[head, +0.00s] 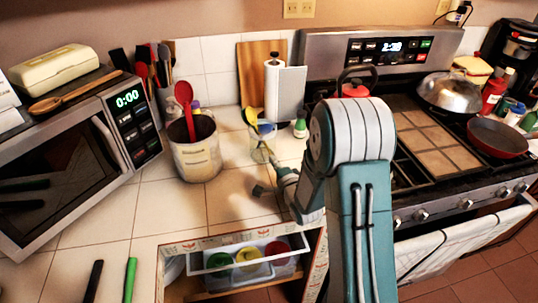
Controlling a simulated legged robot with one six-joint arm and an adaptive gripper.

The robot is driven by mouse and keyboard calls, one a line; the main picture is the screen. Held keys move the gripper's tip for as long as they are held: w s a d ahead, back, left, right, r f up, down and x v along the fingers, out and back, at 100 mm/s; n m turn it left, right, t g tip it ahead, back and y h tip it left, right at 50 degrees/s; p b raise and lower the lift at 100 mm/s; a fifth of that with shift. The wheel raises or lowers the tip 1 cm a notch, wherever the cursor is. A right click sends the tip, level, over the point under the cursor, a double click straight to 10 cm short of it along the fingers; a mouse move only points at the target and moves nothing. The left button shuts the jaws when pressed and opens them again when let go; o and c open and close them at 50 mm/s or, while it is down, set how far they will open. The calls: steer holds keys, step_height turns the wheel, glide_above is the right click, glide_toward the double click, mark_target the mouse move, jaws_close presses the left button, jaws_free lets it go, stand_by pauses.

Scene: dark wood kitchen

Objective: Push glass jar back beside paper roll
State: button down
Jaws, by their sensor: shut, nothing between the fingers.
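The glass jar (264,150) is clear and stands upright on the tiled counter, with blue and yellow utensils sticking out of its top. The white paper roll (272,92) stands upright behind it, near the back wall, with a loose sheet to its right. My arm hides the counter to the right.
A large utensil crock (194,150) with a red spoon stands left of the jar. A small green-and-white bottle (300,128) stands to its right. A wooden board (258,65) leans behind the roll. An open drawer (240,276) is below; the stove (430,135) is right.

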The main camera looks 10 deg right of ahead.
mark_target(268, 150)
steer(key=w, duration=0.3)
steer(key=shift+w+d, duration=0.15)
steer(key=shift+a, duration=0.25)
steer(key=shift+w+a, duration=0.1)
steer(key=shift+w, duration=0.3)
steer(key=w, duration=0.3)
steer(key=w+a, duration=0.1)
steer(key=w, duration=0.5)
steer(key=shift+w+a, duration=0.3)
steer(key=shift+a, duration=0.05)
steer(key=shift+w+a, duration=0.1)
steer(key=shift+s, duration=0.2)
